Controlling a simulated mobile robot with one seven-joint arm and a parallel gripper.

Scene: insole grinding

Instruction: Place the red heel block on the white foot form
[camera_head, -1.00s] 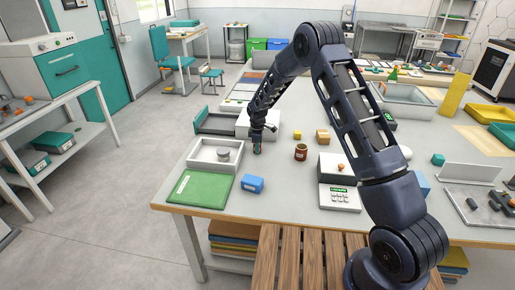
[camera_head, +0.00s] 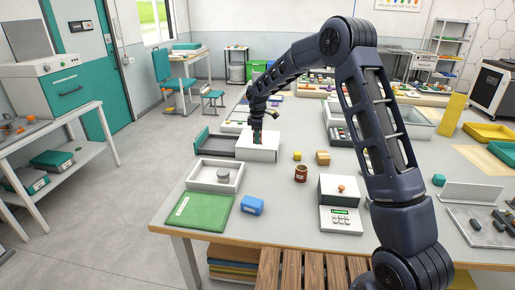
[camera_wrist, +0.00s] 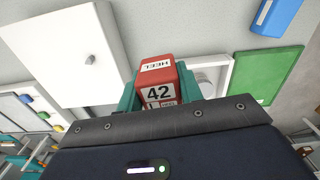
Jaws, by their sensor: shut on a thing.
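The red heel block (camera_wrist: 158,84), marked HEEL and 42, sits between the teal fingers of my gripper (camera_wrist: 159,88) in the wrist view. My gripper is shut on it. In the head view my gripper (camera_head: 257,137) points down over or just in front of a white box (camera_head: 264,155); I cannot tell the gap. The block is too small to make out clearly there. In the wrist view a white box with a small grey knob (camera_wrist: 75,50) lies left of the block. I cannot make out the white foot form for certain in either view.
A grey-white tray (camera_head: 192,186) with a round grey piece, a green mat (camera_head: 199,211) and a blue block (camera_head: 252,205) lie at the table's near left. A brown jar (camera_head: 301,173), a yellow cube (camera_head: 297,156) and a keypad device (camera_head: 340,219) stand right of the white box.

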